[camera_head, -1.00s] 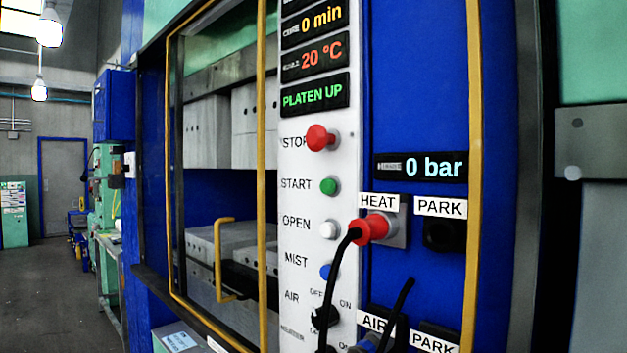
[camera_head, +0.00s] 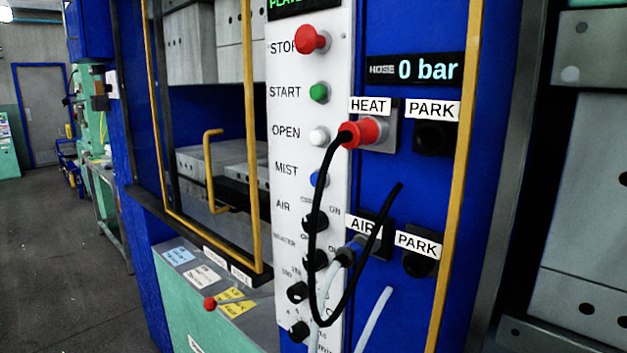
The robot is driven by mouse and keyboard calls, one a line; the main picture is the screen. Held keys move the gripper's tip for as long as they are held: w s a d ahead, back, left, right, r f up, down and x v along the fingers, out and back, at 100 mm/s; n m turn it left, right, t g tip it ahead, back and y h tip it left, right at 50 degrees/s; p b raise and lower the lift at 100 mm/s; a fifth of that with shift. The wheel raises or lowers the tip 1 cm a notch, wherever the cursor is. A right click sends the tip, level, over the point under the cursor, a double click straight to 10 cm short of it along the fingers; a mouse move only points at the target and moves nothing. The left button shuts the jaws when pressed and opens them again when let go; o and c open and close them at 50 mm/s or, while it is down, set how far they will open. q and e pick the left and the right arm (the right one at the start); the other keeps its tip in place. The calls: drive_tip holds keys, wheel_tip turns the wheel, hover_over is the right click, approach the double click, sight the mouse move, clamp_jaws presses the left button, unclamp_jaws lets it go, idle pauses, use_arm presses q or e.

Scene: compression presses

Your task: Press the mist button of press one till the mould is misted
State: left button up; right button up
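The blue mist button (camera_head: 318,179) sits on the white control strip (camera_head: 283,232), right of the word MIST. The black cable from the red heat plug (camera_head: 362,133) passes in front of its right edge. Above it are the white open button (camera_head: 319,136), the green start button (camera_head: 319,92) and the red stop button (camera_head: 311,39). The press (camera_head: 221,235) stands behind a yellow-framed guard, with grey blocks (camera_head: 215,162) inside; I cannot tell whether the mould is misted. Neither of my grippers is in view.
Several black knobs (camera_head: 298,292) sit below the mist button. Open floor (camera_head: 60,240) lies at left.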

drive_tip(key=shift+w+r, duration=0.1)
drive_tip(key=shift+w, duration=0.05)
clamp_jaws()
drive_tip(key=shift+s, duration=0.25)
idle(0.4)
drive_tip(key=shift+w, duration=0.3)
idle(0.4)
